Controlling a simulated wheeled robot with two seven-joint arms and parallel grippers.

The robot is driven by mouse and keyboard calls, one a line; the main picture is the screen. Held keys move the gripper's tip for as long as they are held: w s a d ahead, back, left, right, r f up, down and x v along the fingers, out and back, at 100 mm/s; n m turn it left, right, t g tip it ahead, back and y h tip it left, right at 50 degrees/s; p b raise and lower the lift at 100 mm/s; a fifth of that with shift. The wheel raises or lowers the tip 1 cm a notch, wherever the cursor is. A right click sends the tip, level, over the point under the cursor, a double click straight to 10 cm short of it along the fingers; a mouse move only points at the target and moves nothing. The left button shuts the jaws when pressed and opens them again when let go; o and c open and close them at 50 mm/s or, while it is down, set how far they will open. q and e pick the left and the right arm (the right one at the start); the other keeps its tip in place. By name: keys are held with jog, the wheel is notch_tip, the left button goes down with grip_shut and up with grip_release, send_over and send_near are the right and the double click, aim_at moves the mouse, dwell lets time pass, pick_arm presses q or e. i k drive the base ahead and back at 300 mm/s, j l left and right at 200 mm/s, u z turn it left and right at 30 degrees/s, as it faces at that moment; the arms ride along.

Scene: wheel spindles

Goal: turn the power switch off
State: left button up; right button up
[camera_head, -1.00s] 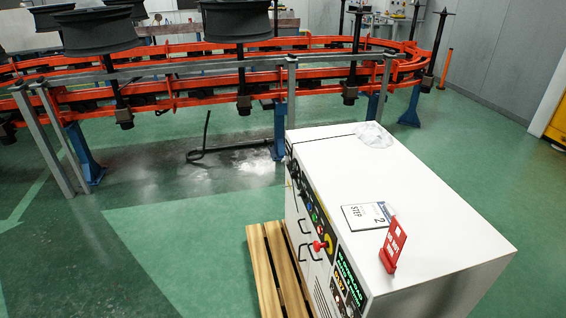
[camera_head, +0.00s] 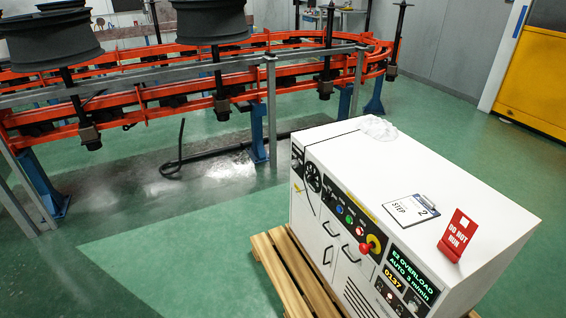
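A white control cabinet (camera_head: 435,172) stands at the lower right on a wooden pallet. Its front panel faces left and toward me. Small controls sit under the display at the bottom right. I cannot tell which control is the power switch. Neither of my grippers is in view.
On the cabinet top are a red "DO NOT RUN" sign (camera_head: 457,236), a "STEP 2" clipboard (camera_head: 411,208) and crumpled clear plastic (camera_head: 378,128). The pallet (camera_head: 285,268) juts out in front. An orange conveyor (camera_head: 150,112) carrying black wheels runs behind. Green floor at left is clear.

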aim_at(295, 163)
jog(key=i+j+z, duration=0.25)
jog(key=i+j, duration=0.15)
jog(key=j, duration=0.2)
jog(key=i+j+z, duration=0.2)
jog(key=i+j, duration=0.15)
jog(key=j, duration=0.3)
jog(key=i+j+z, duration=0.15)
jog(key=j, duration=0.2)
jog(key=i+j+z, duration=0.1)
jog(key=j, duration=0.25)
jog(key=i, duration=0.1)
